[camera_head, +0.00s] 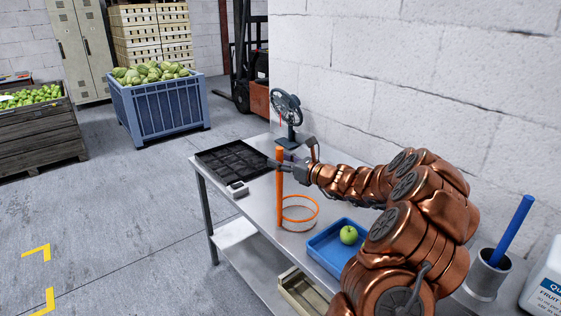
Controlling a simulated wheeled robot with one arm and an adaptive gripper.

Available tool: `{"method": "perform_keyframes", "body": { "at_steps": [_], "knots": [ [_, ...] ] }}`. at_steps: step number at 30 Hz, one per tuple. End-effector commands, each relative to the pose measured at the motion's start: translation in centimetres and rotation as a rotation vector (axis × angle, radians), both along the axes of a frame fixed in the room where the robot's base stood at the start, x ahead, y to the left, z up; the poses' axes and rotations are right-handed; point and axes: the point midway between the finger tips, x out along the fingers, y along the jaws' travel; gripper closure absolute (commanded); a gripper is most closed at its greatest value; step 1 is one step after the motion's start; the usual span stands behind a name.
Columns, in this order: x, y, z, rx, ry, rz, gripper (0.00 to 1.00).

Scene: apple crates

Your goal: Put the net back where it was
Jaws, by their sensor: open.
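The net has an orange handle (279,198) standing about upright on the metal table, with an orange hoop (300,203) and pale netting low beside its foot. My gripper (279,164) is open at the upper part of the handle, with its fingers close to it. I cannot tell whether they touch it. My arm comes in from the right and hides part of the table.
A blue tray (326,265) holds a green apple (348,235). A black tray (232,144), a small grey device (237,188) and a handwheel tool (286,106) are farther back. A metal cup (481,283) with a blue rod (515,225) stands right. White wall behind.

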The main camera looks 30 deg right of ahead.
Motion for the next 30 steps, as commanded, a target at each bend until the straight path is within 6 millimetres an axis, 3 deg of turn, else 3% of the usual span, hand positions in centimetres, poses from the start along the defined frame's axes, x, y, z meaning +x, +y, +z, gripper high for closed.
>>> {"method": "perform_keyframes", "body": {
  "at_steps": [5, 21, 30],
  "knots": [
    [-1.5, -0.8, 0.1, -0.001, -0.001, -0.004, 0.51],
    [-9.6, -3.8, 0.3, 0.0, -0.001, -0.004, 0.51],
    [-11.2, -4.3, 0.4, 0.0, 0.0, -0.001, 0.51]
  ]
}}
